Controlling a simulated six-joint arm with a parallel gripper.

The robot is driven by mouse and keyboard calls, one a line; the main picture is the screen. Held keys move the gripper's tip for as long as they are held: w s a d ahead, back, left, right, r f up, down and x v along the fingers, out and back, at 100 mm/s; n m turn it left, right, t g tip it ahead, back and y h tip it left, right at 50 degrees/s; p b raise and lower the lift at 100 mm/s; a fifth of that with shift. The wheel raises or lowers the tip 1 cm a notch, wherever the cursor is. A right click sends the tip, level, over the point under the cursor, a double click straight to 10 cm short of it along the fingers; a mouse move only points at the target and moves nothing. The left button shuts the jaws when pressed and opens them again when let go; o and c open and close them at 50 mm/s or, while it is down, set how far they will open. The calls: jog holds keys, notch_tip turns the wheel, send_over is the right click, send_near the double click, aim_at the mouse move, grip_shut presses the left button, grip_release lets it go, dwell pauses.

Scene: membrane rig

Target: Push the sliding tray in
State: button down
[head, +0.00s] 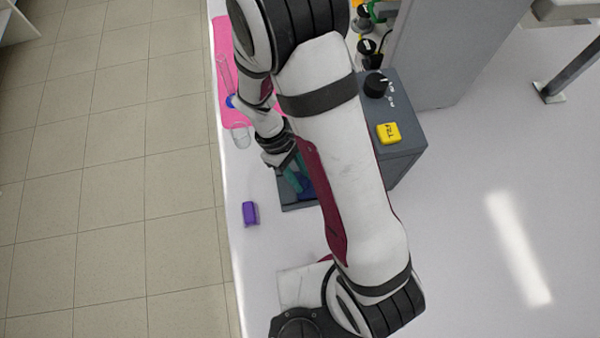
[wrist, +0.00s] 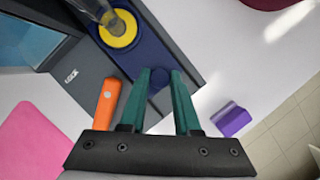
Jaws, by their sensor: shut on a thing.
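The sliding tray (wrist: 152,50) is a dark blue plate that sticks out of the grey rig in the wrist view. It carries a yellow ring (wrist: 128,40) with a clear cylinder standing in it. My gripper (wrist: 162,78), with teal fingers, is shut on the tray's round dark blue knob (wrist: 160,80) near the tray's outer end. In the head view my gripper (head: 294,178) is at the rig's left side, and my arm hides most of the tray and the rig's front.
An orange lever (wrist: 108,102) beside a LOCK label stands next to the tray. A purple block (head: 250,213) lies on the white bench, apart from the tray. A pink mat (head: 222,45) lies along the bench edge. The grey rig has a yellow button (head: 388,133) and a black knob (head: 376,85).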

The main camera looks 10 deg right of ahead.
dwell(0.8)
jog(key=shift+d, duration=1.9)
jog(key=c, duration=0.6)
grip_release()
jog(key=v, duration=1.6)
jog(key=shift+f, duration=0.1)
